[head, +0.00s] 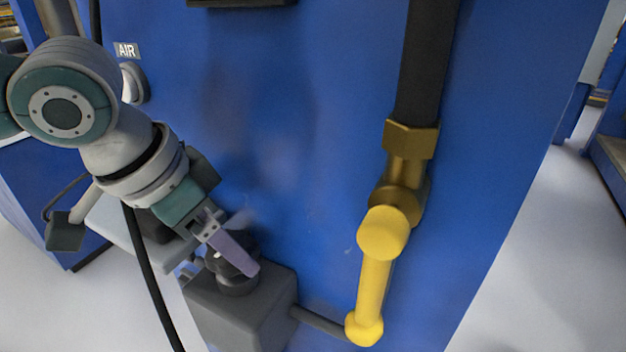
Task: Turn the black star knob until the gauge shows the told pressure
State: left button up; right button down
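A black knob (238,285) sits on top of a dark grey box (235,315) low on the blue panel. My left gripper (226,262) reaches down to the knob from the upper left. One pale purple finger lies across the knob's upper part and covers much of it. The other finger is mostly hidden, so I cannot tell whether the gripper is closed on the knob. No readable gauge face shows. A round grey fitting (134,82) by the AIR label (126,50) is partly hidden by my arm. My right gripper is out of view.
A yellow lever (372,285) on a brass valve (403,185) hangs right of the box, below a thick black pipe (427,60). A dark pipe (320,320) runs from the box toward the lever's lower end. The blue panel (290,130) is bare between.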

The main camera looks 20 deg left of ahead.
pick_arm(q)
jog(key=c, duration=0.8)
jog(key=shift+c, duration=0.2)
